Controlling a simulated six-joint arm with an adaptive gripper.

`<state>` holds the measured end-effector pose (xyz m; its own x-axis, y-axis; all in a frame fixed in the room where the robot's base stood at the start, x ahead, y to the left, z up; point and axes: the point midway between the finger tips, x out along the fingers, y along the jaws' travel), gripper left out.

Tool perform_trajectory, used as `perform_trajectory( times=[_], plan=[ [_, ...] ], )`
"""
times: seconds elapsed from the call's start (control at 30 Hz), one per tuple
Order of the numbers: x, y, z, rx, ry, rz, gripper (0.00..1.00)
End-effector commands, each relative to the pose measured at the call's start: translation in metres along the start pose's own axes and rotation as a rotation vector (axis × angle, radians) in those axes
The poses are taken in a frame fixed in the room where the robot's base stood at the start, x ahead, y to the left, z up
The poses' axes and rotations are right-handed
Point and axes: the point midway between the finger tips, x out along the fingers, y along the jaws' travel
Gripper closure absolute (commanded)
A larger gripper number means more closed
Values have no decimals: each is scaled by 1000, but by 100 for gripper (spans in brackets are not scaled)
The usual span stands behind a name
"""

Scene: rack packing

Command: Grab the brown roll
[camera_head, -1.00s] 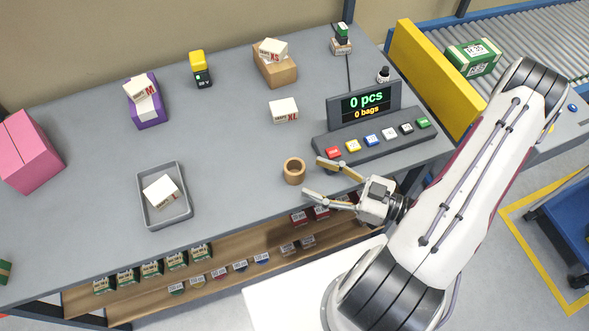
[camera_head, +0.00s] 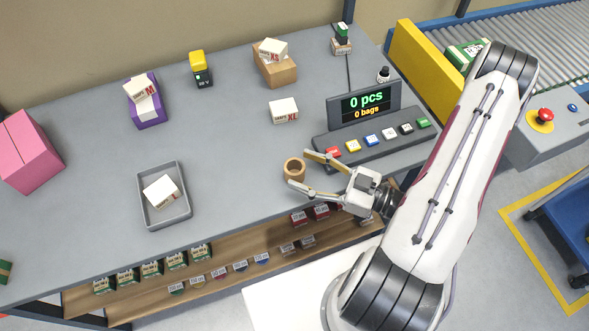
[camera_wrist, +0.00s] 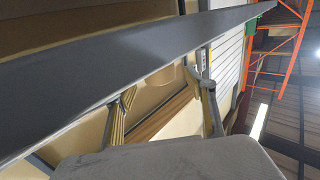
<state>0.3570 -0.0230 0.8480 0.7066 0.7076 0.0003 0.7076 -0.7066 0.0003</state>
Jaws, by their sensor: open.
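The brown roll (camera_head: 294,172) is a short hollow tan cylinder standing upright near the front edge of the grey table. My gripper (camera_head: 298,168) is open, its two fingers reaching left toward the roll. In the head view one fingertip is at the roll's upper right and the other below it; I cannot tell if they touch it. In the wrist view the open fingers (camera_wrist: 160,85) show with tan surfaces between them, and I cannot make out the roll clearly there.
A keypad with coloured buttons (camera_head: 372,140) and a display (camera_head: 364,103) stand close to the right of the roll. A grey tray (camera_head: 184,212) holding a white box is to the left. A shelf (camera_head: 215,280) with small goods runs below the table's front edge.

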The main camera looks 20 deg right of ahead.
Motion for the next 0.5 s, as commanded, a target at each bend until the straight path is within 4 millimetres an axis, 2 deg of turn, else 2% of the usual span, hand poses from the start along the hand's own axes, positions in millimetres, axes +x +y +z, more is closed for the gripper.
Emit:
perform_trajectory(
  times=[0.23,0.5],
  plan=[
    [14,0,0,1,0,0,45],
    [16,0,0,1,0,1,45]
  ],
)
